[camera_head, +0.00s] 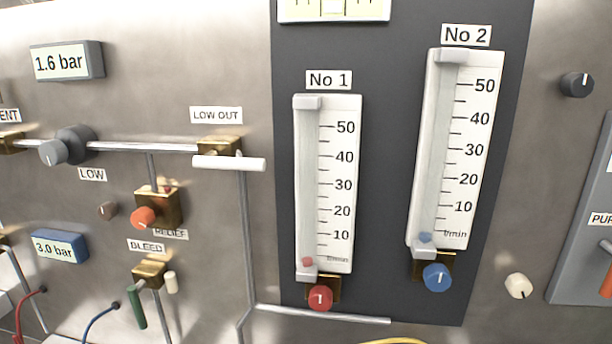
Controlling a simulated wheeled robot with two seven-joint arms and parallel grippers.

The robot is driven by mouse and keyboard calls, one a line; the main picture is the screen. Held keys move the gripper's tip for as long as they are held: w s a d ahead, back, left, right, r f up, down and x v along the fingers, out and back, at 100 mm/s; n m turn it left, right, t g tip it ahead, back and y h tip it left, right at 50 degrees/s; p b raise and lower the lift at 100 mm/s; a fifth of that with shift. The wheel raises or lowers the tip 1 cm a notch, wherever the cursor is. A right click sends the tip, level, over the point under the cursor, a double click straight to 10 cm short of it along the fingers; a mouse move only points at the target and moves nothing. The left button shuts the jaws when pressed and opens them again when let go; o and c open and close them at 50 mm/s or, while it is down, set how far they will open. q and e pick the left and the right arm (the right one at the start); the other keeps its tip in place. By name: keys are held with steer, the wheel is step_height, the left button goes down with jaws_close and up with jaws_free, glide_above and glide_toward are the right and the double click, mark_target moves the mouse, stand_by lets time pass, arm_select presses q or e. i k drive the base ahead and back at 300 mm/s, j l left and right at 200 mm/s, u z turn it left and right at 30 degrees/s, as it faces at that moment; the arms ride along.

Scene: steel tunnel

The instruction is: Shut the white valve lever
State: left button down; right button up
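A white valve lever (235,163) lies level, pointing right, on a brass valve body (221,145) under the "LOW OUT" label (216,115). It lies about in line with the steel pipe (145,147) that comes in from the left; another pipe runs down from near the valve. Neither of my grippers shows in the head view.
Two flowmeters, No 1 (341,190) and No 2 (466,150), stand on a dark panel to the right. A grey knob (53,152) and an orange relief knob (143,217) stick out at the left. Red and blue cables hang at the lower left.

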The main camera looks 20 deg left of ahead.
mark_target(212, 159)
steer(key=j+u, duration=0.1)
steer(key=u, duration=0.9)
